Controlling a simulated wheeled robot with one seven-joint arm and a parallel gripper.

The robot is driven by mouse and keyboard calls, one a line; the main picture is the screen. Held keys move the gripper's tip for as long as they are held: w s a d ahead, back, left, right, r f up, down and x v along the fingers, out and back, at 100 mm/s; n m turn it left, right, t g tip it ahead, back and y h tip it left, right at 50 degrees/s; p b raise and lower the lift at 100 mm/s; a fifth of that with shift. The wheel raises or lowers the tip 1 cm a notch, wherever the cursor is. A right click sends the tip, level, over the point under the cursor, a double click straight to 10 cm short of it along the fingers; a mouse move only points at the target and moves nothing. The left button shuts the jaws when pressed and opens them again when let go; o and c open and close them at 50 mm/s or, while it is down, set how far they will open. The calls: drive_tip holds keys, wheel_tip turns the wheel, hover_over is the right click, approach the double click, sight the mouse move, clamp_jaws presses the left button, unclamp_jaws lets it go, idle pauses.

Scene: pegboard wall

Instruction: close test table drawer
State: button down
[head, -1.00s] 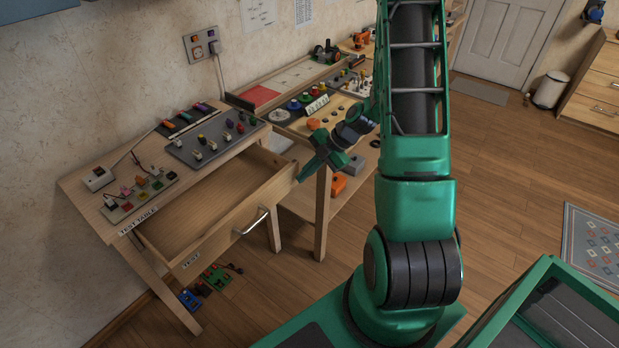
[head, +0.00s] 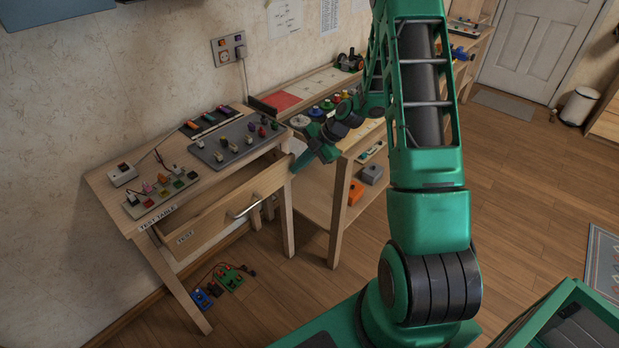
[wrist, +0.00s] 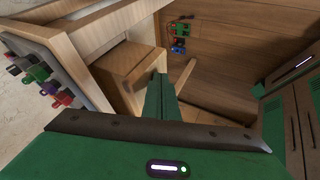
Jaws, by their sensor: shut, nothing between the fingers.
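The test table (head: 110,180) stands against the wall at left, with a "TEST TABLE" label on its top edge. Its wooden drawer (head: 210,222), labelled TEST, is partly open, with a gap between its front and the table edge. A metal handle (head: 245,211) is on the drawer front. In the wrist view my gripper's green fingers (wrist: 160,97) are together and empty, beside the drawer's wood.
Switch boards (head: 222,142) and small modules sit on the table top. A workbench (head: 345,160) with coloured knobs and a lower shelf stands just behind my gripper. Circuit boards (head: 229,279) lie on the floor below the drawer.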

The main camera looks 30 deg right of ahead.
sight(280, 154)
drive_tip(key=w+a, duration=0.1)
drive_tip(key=w, duration=0.4)
drive_tip(key=w+a, duration=0.1)
drive_tip(key=w, duration=0.2)
drive_tip(key=shift+a, duration=0.3)
drive_tip(key=shift+w, duration=0.1)
drive_tip(key=shift+r, duration=0.1)
drive_tip(key=shift+w, duration=0.1)
